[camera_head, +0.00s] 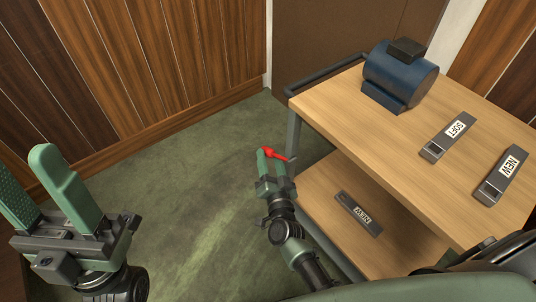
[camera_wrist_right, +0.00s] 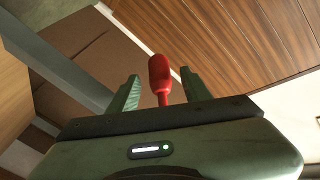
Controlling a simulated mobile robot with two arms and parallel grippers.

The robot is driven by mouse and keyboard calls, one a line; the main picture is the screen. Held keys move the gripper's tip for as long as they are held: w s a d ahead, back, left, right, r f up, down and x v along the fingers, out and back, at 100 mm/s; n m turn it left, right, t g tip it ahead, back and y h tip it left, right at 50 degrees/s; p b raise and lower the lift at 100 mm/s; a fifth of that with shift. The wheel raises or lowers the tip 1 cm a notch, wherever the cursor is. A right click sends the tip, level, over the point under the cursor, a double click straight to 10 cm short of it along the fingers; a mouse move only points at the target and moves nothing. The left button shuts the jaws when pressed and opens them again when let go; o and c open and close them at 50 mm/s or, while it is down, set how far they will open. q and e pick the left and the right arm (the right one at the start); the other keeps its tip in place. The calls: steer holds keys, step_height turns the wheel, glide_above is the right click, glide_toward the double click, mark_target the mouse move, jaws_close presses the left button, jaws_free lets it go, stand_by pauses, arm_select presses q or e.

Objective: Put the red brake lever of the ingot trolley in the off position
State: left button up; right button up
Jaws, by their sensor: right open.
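The red brake lever (camera_head: 272,153) sticks out at the left side of the trolley, near a leg and below the top. In the right wrist view the lever's rounded red grip (camera_wrist_right: 159,72) stands between the two green fingers, with gaps visible at both sides. My right gripper (camera_head: 273,163) is open around the lever; its fingers hide part of it. The trolley (camera_head: 330,115) has a wooden top, a lower shelf and grey legs. My left gripper (camera_head: 22,165) is open and empty at the lower left, far from the trolley.
On the trolley top stand a blue motor-like block (camera_head: 400,75) and metal bars labelled SOFT (camera_head: 434,150) and NEW (camera_head: 491,190). Another labelled bar (camera_head: 345,201) lies on the lower shelf (camera_head: 322,190). The green floor (camera_head: 190,180) left of the trolley is clear up to the wood-panelled wall (camera_head: 170,60).

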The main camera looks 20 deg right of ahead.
mark_target(268, 152)
steer(key=shift+w+d+f+b, duration=0.1)
steer(key=shift+w+b, duration=0.1)
steer(key=shift+w, duration=0.6)
steer(key=shift+w+d+b, duration=0.1)
steer(key=shift+w+b, duration=0.05)
steer(key=shift+w, duration=0.65)
jaws_close()
